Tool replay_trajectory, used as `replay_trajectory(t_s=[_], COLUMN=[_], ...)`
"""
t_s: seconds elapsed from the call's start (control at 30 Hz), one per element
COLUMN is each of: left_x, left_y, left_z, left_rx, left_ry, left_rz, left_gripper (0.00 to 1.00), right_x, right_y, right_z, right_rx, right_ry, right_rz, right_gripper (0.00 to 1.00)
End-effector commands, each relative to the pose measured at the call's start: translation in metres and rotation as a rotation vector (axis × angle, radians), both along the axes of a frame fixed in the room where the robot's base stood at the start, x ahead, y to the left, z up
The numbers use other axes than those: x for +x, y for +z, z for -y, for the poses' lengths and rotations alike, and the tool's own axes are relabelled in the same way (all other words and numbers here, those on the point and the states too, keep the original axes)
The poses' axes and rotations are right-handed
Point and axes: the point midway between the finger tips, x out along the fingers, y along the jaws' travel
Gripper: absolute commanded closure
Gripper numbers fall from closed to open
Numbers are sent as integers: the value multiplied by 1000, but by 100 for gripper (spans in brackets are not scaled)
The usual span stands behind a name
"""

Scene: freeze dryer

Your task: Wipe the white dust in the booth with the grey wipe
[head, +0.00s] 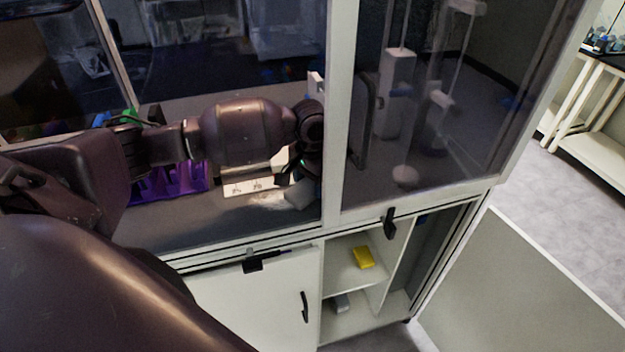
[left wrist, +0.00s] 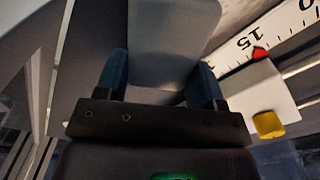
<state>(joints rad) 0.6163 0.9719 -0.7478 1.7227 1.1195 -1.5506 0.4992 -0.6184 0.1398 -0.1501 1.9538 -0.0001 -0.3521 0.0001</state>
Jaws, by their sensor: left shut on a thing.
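My left gripper (head: 296,176) reaches into the booth from the left, pointing down near the booth floor. It is shut on the grey wipe (head: 300,194), a pale grey block partly hidden by the hand. In the left wrist view the grey wipe (left wrist: 174,45) sits between the two dark blue fingers of my left gripper (left wrist: 162,85). A faint patch of white dust (head: 266,200) lies on the booth's grey floor just left of the wipe. I cannot tell whether the wipe touches the floor. My right gripper is not in view.
A white plate with dark marks (head: 249,187) lies behind the dust. A purple rack (head: 172,184) stands to the left. A glass door (head: 430,100) closes the right side. A yellow block (head: 363,257) sits in the cabinet below. The front left booth floor (head: 190,228) is clear.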

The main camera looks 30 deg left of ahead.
Motion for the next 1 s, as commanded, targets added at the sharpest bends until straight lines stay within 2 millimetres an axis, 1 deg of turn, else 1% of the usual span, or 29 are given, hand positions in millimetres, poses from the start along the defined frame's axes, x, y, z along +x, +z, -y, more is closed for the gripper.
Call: replay_trajectory(t_s=[0.4, 0.67, 1.0], left_x=[-22, -27, -45], left_y=[2, 2, -1], left_z=[-19, -24, -39], left_rx=[1, 1, 1], left_ry=[0, 1, 1], left_rz=[-1, 0, -1], left_gripper=[60, 60, 60], right_x=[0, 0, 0], right_y=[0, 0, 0], right_z=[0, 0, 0], right_rx=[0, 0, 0], right_ry=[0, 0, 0], right_rz=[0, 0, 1], right_gripper=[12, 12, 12])
